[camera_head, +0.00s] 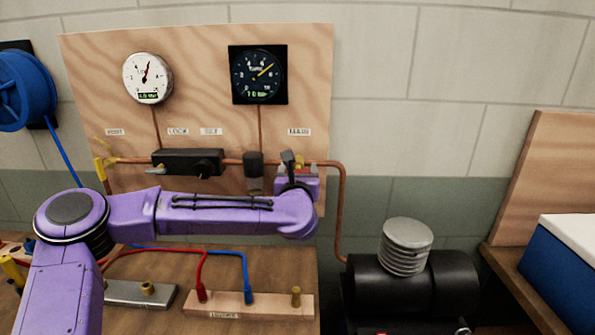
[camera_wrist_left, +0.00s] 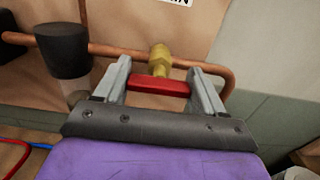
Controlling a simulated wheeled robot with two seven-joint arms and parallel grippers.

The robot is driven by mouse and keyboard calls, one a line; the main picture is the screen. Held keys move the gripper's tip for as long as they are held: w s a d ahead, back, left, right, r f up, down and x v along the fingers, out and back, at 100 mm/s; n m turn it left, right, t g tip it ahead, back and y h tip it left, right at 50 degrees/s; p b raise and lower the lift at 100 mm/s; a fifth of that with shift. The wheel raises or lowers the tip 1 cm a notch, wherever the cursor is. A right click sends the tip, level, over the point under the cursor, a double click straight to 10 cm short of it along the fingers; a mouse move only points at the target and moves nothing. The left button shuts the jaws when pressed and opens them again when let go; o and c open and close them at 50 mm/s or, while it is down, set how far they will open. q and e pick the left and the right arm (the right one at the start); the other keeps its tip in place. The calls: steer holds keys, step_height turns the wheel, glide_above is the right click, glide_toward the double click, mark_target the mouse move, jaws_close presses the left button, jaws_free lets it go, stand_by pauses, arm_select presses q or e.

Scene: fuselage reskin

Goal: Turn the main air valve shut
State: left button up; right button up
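The main air valve is a brass fitting (camera_wrist_left: 158,58) with a red bar handle (camera_wrist_left: 158,87), on the copper pipe at the lower right of the wooden panel. In the head view its brass part (camera_head: 299,161) shows just beyond my left gripper (camera_head: 295,168). In the left wrist view, the fingers of my left gripper (camera_wrist_left: 160,85) are spread wide, one at each end of the red handle. The handle lies crosswise between them; I cannot tell whether the fingers press on it. My right gripper is not in view.
A dark cylindrical fitting (camera_head: 253,172) hangs on the pipe just left of the valve. A black regulator box (camera_head: 188,162) is farther left. Two gauges (camera_head: 148,77) (camera_head: 258,74) sit above. A black compressor (camera_head: 425,280) stands below right. Red and blue leads lie on the bench.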

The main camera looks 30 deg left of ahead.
arm_select(q)
steer(key=c, duration=0.4)
steer(key=m+b, duration=0.1)
steer(key=m, duration=0.2)
steer(key=shift+m+b, duration=0.3)
steer(key=m, duration=0.4)
steer(key=shift+d+m+b, duration=0.1)
steer(key=shift+m+b, duration=0.2)
steer(key=m, duration=0.4)
steer(key=shift+m, duration=0.3)
steer(key=m+p, duration=0.1)
steer(key=m, duration=0.3)
steer(key=shift+d+f+p, duration=0.1)
steer(key=shift+p, duration=0.25)
steer(key=shift+f+m, duration=0.1)
steer(key=shift+m, duration=0.5)
